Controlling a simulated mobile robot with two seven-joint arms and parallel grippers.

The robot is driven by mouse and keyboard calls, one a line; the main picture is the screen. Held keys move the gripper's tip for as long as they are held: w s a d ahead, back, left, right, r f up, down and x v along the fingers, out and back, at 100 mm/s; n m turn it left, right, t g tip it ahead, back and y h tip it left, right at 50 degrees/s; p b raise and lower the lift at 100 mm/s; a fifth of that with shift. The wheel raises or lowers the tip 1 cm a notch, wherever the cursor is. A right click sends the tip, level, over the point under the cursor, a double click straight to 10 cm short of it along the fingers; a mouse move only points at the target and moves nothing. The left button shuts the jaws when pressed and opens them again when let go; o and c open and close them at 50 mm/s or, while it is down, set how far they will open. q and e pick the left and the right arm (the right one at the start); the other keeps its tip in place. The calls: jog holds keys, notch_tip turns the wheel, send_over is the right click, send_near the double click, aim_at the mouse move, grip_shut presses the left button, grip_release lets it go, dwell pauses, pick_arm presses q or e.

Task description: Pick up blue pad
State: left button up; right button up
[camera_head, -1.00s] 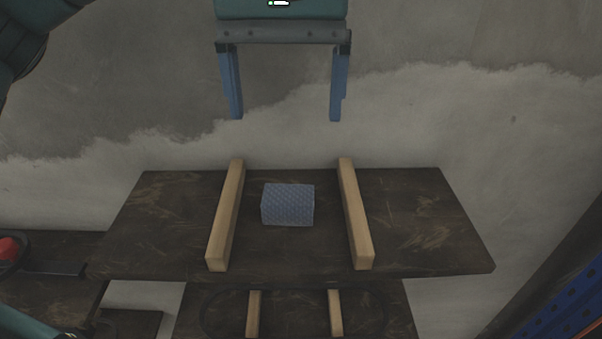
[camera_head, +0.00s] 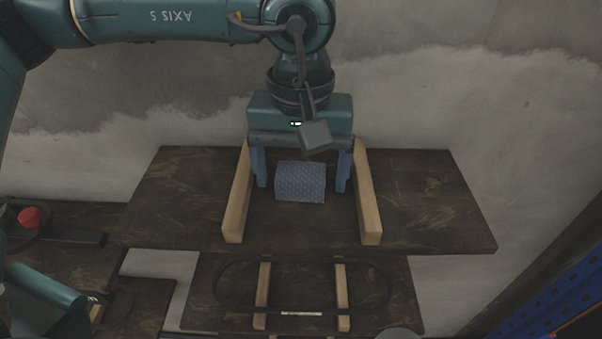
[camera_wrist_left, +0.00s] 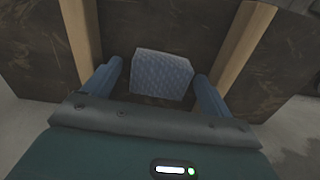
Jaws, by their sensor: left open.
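The blue pad (camera_head: 300,182) is a small patterned block on the dark upper shelf (camera_head: 430,200), between two wooden rails. It also shows in the left wrist view (camera_wrist_left: 162,74). My left gripper (camera_head: 301,188) is open, with one blue finger on each side of the pad. In the left wrist view its fingers (camera_wrist_left: 158,78) flank the pad, with a visible gap on the left and a narrower one on the right. My right gripper cannot be made out in these views.
The left wooden rail (camera_head: 238,200) and right wooden rail (camera_head: 367,200) stand close outside my fingers. A lower shelf (camera_head: 400,300) holds a black belt-like loop. A red button (camera_head: 30,217) is at far left, and a blue upright (camera_head: 560,285) at lower right.

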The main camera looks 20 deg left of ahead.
aim_at(301, 171)
pick_arm(q)
jog(key=shift+f, duration=0.15)
jog(key=shift+c, duration=0.2)
jog(key=c, duration=1)
notch_tip(301, 171, up, 10)
jog(key=shift+r+b, duration=0.1)
jog(key=shift+b, duration=0.45)
jog(key=o, duration=0.3)
jog(key=shift+c, duration=1.3)
